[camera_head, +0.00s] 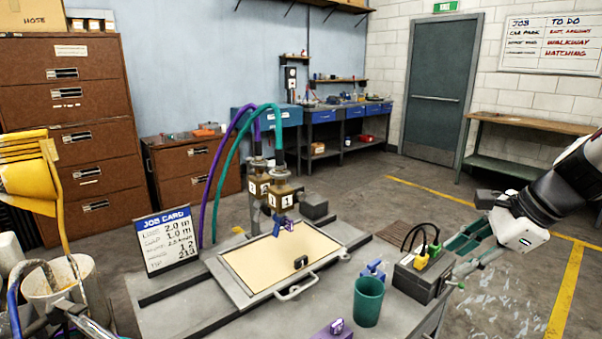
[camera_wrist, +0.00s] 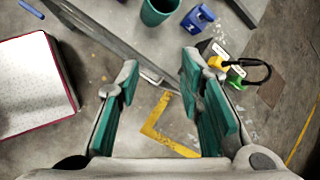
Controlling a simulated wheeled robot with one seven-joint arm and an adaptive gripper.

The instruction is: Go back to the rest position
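My gripper (camera_head: 468,258) is at the right of the head view, beside the right edge of the grey work table (camera_head: 185,318). My arm comes in from the right edge of the head view.
A dark box with yellow and green plugs (camera_head: 420,279) stands close to my gripper. A teal cup (camera_head: 368,302), a blue block (camera_head: 375,270), a framed tan tray (camera_head: 240,298) and a job card (camera_head: 168,241) are on the table. Open floor lies right.

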